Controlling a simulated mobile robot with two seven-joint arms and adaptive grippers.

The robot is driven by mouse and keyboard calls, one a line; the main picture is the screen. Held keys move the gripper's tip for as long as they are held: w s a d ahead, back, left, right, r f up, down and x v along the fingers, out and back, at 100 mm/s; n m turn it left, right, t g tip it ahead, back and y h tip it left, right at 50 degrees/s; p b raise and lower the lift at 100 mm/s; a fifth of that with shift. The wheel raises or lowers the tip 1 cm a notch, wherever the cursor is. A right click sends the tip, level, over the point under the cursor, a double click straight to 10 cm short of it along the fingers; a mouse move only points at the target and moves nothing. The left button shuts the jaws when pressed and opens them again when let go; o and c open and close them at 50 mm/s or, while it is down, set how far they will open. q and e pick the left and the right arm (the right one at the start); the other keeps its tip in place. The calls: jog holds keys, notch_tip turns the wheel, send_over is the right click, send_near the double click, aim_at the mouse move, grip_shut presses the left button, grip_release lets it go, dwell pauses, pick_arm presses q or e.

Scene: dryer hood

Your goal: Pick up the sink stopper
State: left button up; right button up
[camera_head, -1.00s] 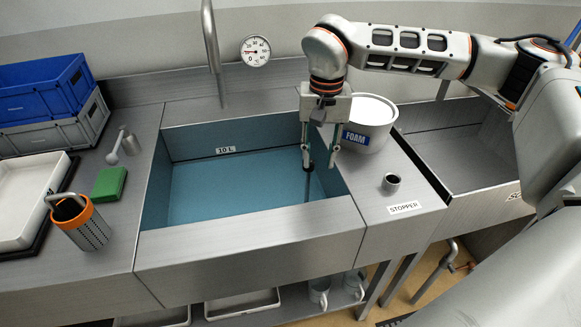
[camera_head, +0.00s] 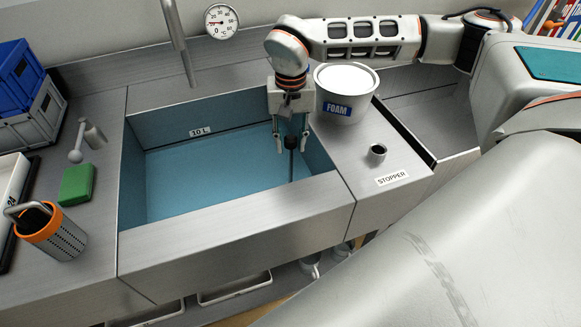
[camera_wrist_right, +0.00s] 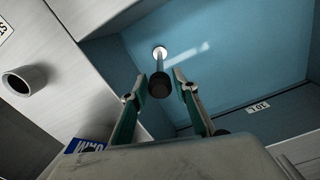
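The sink stopper is a thin upright rod with a black knob (camera_head: 291,143), standing near the right side of the blue-lined sink (camera_head: 210,175). The wrist view shows the black knob (camera_wrist_right: 160,86) close up, with the rod running down to a pale round foot on the sink floor. My right gripper (camera_head: 291,147) points down over the sink. Its fingers (camera_wrist_right: 162,76) are open on either side of the knob, with visible gaps, so it holds nothing. My left gripper is not in view.
A FOAM bucket (camera_head: 346,94) stands right of the gripper. A short round holder (camera_head: 377,153) stands behind the STOPPER label (camera_head: 392,177). The green sponge (camera_head: 77,184) and orange-rimmed canister (camera_head: 50,232) are at left. Sink walls lie close right of the stopper.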

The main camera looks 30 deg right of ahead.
aim_at(290, 152)
notch_tip(290, 152, down, 4)
jog(key=shift+f, duration=0.15)
grip_shut()
jog(key=shift+w, duration=0.1)
